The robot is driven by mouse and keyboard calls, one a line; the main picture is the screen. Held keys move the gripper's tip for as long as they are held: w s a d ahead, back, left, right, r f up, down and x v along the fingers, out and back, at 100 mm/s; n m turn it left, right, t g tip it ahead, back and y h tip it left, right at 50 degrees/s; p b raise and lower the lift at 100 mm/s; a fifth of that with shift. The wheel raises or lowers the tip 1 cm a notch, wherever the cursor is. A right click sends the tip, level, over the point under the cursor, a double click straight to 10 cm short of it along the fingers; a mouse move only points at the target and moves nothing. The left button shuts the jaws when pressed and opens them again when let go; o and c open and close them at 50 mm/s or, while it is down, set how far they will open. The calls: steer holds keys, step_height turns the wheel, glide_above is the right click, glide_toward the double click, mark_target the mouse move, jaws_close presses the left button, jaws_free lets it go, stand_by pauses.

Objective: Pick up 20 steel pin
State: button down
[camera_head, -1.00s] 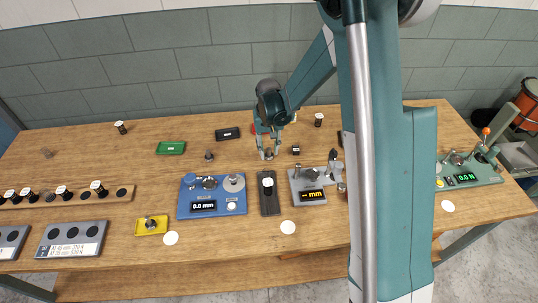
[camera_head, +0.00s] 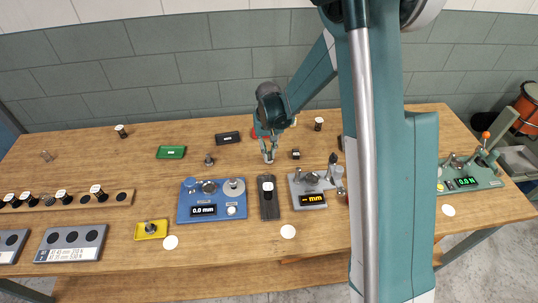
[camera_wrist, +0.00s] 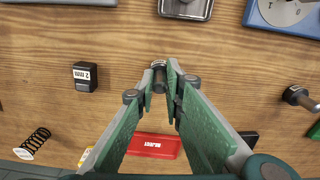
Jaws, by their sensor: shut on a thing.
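My gripper (camera_head: 268,157) is over the middle of the table, behind the dark upright-slotted block. In the wrist view my gripper (camera_wrist: 164,82) has its green-padded fingers closed together on a small grey steel pin (camera_wrist: 158,68) with a round head. The pin's lower part is hidden between the fingers. I cannot tell whether it touches the table. No size mark is readable on it.
A small black block marked 2 mm (camera_wrist: 85,76) and a spring (camera_wrist: 33,143) are nearby. A red tray (camera_wrist: 153,144) lies behind. The dark block (camera_head: 269,207), blue gauge (camera_head: 212,211) and grey gauge (camera_head: 310,200) stand in front. Bare wood surrounds the gripper.

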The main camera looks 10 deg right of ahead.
mark_target(269, 152)
steer(key=shift+r, duration=4.8)
